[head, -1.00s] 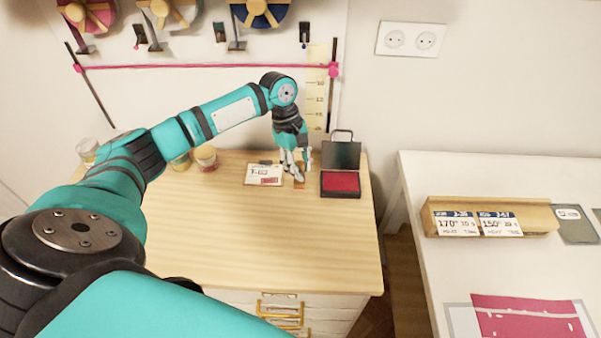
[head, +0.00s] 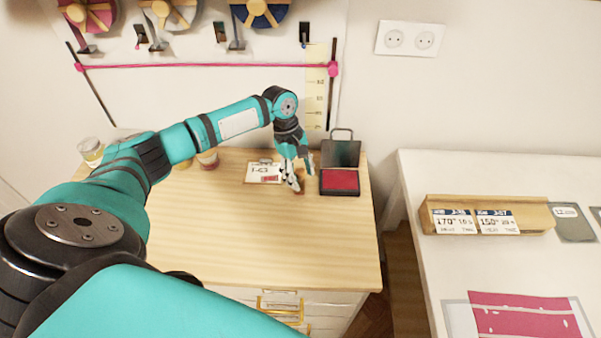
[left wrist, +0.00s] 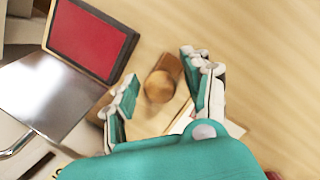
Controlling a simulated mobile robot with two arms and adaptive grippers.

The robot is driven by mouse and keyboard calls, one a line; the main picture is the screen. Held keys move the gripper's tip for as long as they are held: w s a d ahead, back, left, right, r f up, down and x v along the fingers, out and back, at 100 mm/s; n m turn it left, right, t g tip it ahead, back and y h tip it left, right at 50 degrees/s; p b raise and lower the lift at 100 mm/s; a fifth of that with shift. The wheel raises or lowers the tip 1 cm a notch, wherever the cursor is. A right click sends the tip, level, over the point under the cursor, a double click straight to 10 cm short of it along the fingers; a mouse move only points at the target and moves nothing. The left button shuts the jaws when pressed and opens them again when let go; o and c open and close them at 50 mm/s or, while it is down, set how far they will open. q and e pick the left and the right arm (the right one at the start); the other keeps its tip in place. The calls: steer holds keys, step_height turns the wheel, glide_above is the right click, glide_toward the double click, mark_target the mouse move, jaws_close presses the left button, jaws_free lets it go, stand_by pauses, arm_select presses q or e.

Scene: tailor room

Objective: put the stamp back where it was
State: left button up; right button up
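The stamp, with a round wooden knob (left wrist: 159,87) and a wooden base, stands on the cabinet top just left of the ink pad in the head view (head: 300,183). My left gripper (head: 302,177) is low over it. In the left wrist view, the left gripper's fingers (left wrist: 163,77) are spread wide, with the stamp's knob between them and a gap on each side. The open ink pad (head: 339,181) has a red surface and a raised dark lid; it also shows in the left wrist view (left wrist: 88,38). The right gripper is out of view.
A tag card (head: 260,173) with a red mark lies left of the stamp. Jars (head: 208,160) stand at the back left. The front of the wooden cabinet top (head: 270,240) is clear. A white table (head: 420,180) with a price-card holder (head: 520,222) is at the right.

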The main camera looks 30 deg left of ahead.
arm_select(q)
steer(key=b+v, duration=0.1)
steer(key=v, duration=1.1)
steer(key=shift+r+b, duration=0.2)
steer(key=shift+b, duration=0.15)
stand_by(0.7)
